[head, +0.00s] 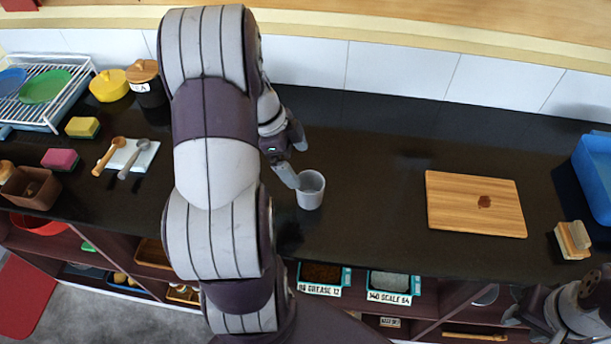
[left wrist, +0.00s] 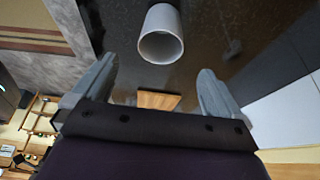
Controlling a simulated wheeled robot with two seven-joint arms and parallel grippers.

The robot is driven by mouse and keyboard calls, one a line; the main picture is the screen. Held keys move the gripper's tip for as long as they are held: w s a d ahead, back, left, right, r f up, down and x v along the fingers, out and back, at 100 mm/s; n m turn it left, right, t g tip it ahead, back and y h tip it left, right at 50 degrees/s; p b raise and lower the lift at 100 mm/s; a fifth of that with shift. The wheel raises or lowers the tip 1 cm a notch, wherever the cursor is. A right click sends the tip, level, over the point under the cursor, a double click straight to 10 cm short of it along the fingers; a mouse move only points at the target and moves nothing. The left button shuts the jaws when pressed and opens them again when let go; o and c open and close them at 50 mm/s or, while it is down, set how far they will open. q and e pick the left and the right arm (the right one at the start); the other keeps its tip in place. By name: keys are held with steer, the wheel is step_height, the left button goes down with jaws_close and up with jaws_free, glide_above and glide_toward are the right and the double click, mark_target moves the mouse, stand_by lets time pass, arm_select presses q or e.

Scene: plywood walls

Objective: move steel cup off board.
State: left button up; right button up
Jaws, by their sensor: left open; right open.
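The steel cup (head: 311,180) is a pale grey, open-topped cup. It stands upright on the dark counter, well to the left of the wooden board (head: 450,205). The board lies flat and carries only a dark brown stain. My left gripper (head: 291,163) is open and empty at the cup's upper left. In the left wrist view the cup (left wrist: 160,47) lies beyond the spread fingers (left wrist: 150,82), apart from both. The board (left wrist: 158,100) shows there too. My right gripper (head: 530,308) is open at the lower right edge, partly out of frame.
A blue bin (head: 596,165) and a brush-like block (head: 572,240) are right of the board. A dish rack (head: 45,95), pots, sponges (head: 60,159) and spoons are on the left. Shelves with labelled trays (head: 322,276) lie under the counter edge. The counter between cup and board is clear.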

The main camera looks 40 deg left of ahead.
arm_select(q)
steer(key=s+d+r+n+y, duration=0.1)
steer(key=s+d+n+y, duration=0.2)
steer(key=d+n, duration=0.9)
steer(key=s+d, duration=0.2)
steer(key=d, duration=0.1)
steer(key=shift+d+r+g+y, duration=0.15)
steer(key=shift+r+g+y, duration=0.05)
steer(key=shift+g+y, duration=0.2)
